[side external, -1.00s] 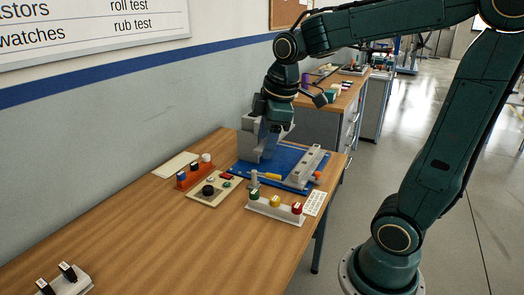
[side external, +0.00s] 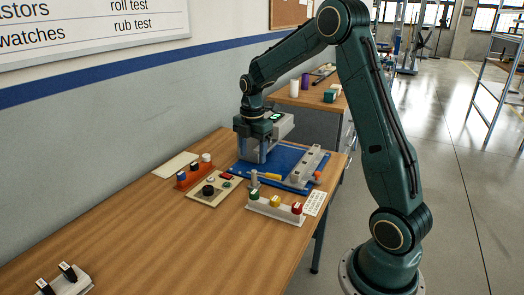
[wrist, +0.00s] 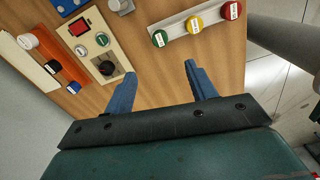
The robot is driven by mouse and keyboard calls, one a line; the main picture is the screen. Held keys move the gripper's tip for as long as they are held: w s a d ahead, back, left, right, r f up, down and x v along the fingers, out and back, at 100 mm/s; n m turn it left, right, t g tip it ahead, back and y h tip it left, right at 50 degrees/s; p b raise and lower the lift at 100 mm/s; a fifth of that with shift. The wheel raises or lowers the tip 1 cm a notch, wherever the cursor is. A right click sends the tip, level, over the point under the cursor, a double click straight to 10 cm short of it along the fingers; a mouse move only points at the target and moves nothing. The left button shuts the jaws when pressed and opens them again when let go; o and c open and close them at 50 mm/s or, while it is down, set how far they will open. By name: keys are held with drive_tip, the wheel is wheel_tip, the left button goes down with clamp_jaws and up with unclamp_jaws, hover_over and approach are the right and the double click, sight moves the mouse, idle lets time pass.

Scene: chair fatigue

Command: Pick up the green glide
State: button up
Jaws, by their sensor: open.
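The green glide (side external: 254,194) is a round green-topped piece with a white label, at the left end of a pale rack (side external: 270,210). In the wrist view the green glide (wrist: 159,39) lies ahead of the fingertips, with the yellow glide (wrist: 193,24) and red glide (wrist: 230,11) beside it. My gripper (side external: 260,157) is above the blue mat, behind the rack in the side view. Its two blue fingers (wrist: 160,70) are spread apart with nothing between them, and they do not touch the green glide.
A control panel (side external: 220,194) with a black knob and an orange rack (side external: 192,178) stand left of the pale rack. A grey post (side external: 253,179) rises just behind it. A grey bar fixture (side external: 306,167) lies on the blue mat (side external: 283,155). The front table is largely bare.

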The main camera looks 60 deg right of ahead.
drive_tip(key=shift+w+d+f, duration=0.1)
drive_tip(key=shift+d+f, duration=0.1)
drive_tip(key=shift+f, duration=0.1)
hover_over(254, 191)
drive_tip(key=shift+f, duration=4.25)
drive_tip(key=shift+a+f, duration=0.1)
drive_tip(key=shift+f, duration=2.5)
drive_tip(key=c, duration=1.1)
drive_tip(key=shift+o, duration=0.2)
drive_tip(key=shift+r, duration=0.1)
